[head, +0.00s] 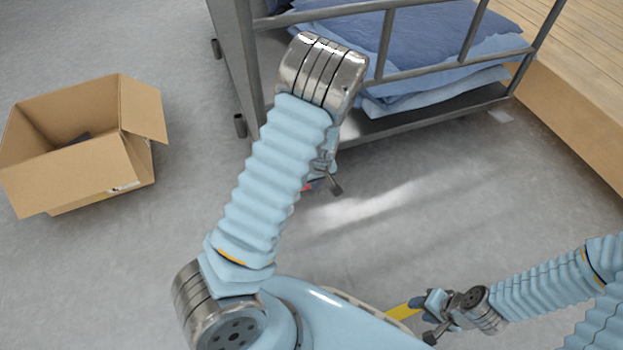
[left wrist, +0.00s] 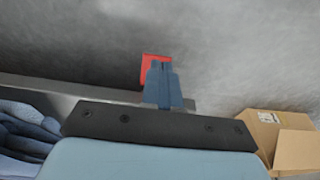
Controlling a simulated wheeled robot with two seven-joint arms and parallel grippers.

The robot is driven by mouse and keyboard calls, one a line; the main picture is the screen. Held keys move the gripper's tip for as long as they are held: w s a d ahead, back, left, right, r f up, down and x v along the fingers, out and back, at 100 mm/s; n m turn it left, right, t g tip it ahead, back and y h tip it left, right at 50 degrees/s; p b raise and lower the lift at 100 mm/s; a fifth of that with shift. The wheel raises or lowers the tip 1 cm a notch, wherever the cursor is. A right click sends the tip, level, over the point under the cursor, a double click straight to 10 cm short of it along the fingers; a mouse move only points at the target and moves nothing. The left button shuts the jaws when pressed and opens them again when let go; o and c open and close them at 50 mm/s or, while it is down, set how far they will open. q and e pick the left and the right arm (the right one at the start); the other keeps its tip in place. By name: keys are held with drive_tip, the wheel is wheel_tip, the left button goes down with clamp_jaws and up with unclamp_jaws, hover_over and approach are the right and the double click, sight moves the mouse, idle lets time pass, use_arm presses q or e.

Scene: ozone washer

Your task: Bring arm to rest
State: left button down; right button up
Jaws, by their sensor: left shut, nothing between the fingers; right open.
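My left arm rises across the middle of the head view and bends at a metal joint near the cart. My left gripper (head: 314,184) is below that joint, mostly hidden behind the arm. In the left wrist view, its blue fingers (left wrist: 160,72) are together with nothing held between them. A red patch (left wrist: 150,66) shows at the fingertips; I cannot tell whether it belongs to the gripper. My right gripper (head: 428,304) is low at the right of the head view, small and partly seen, open. A yellow strip (head: 403,311) shows beside it.
A grey metal cart (head: 430,123) with folded blue cloth (head: 425,40) stands at the top, close to my left arm's bend. An open cardboard box (head: 85,185) sits on the floor at left. A wooden surface (head: 580,60) edges the upper right. Grey floor between is clear.

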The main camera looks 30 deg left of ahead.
use_arm(q)
drive_tip(key=shift+s+d+r, duration=0.15)
drive_tip(key=shift+r, duration=0.15)
use_arm(e)
drive_tip(key=shift+r, duration=0.1)
use_arm(q)
drive_tip(key=s+d+m+h+p, duration=0.6)
drive_tip(key=s+d+m+p, duration=0.2)
drive_tip(key=s+d, duration=0.8)
drive_tip(key=shift+s+r+g, duration=0.3)
drive_tip(key=shift+s+g, duration=0.1)
drive_tip(key=shift+s, duration=0.2)
use_arm(e)
wheel_tip(320, 180, up, 8)
drive_tip(key=shift+s+a, duration=0.25)
drive_tip(key=shift+a, duration=0.2)
use_arm(q)
drive_tip(key=shift+a, duration=0.1)
use_arm(e)
drive_tip(key=shift+o, duration=0.4)
